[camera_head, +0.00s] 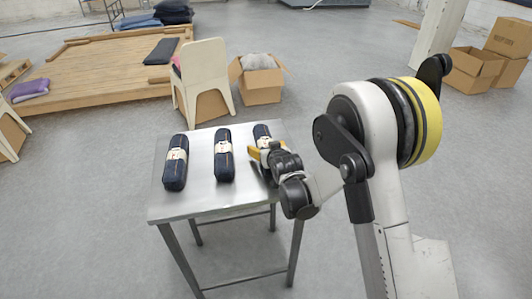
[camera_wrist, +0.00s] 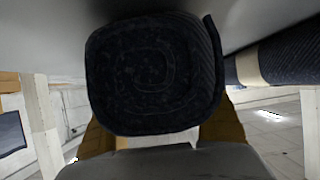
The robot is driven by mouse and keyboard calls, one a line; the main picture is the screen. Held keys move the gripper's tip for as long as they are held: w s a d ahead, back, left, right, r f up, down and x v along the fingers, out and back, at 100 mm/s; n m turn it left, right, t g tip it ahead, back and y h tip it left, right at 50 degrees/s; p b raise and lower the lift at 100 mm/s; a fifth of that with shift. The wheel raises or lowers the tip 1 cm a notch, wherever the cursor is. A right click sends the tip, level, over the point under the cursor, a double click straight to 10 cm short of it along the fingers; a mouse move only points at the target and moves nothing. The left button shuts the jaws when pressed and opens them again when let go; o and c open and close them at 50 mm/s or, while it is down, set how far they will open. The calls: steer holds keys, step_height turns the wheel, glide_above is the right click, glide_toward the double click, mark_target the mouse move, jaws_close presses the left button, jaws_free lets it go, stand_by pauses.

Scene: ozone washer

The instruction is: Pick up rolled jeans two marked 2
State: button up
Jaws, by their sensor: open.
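Three dark blue rolled jeans with pale paper bands lie on a metal table (camera_head: 200,205): a left roll (camera_head: 175,165), a middle roll (camera_head: 223,158) and a right roll (camera_head: 262,134). The band markings are too small to read, so I cannot tell which is marked 2. My gripper (camera_head: 265,153) is open at the near end of the right roll and hides part of it. In the wrist view, one roll's spiral end (camera_wrist: 155,75) fills the middle, with the orange-tan fingers of my gripper (camera_wrist: 160,132) on either side. Contact is unclear.
Another banded roll (camera_wrist: 290,60) shows at the right of the wrist view. Behind the table stand a pale chair (camera_head: 205,75) and an open cardboard box (camera_head: 262,85). A wooden platform (camera_head: 105,70) lies back left.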

steer(key=shift+w, duration=0.15)
steer(key=c, duration=1.5)
steer(key=shift+r, duration=0.1)
steer(key=shift+c, duration=0.2)
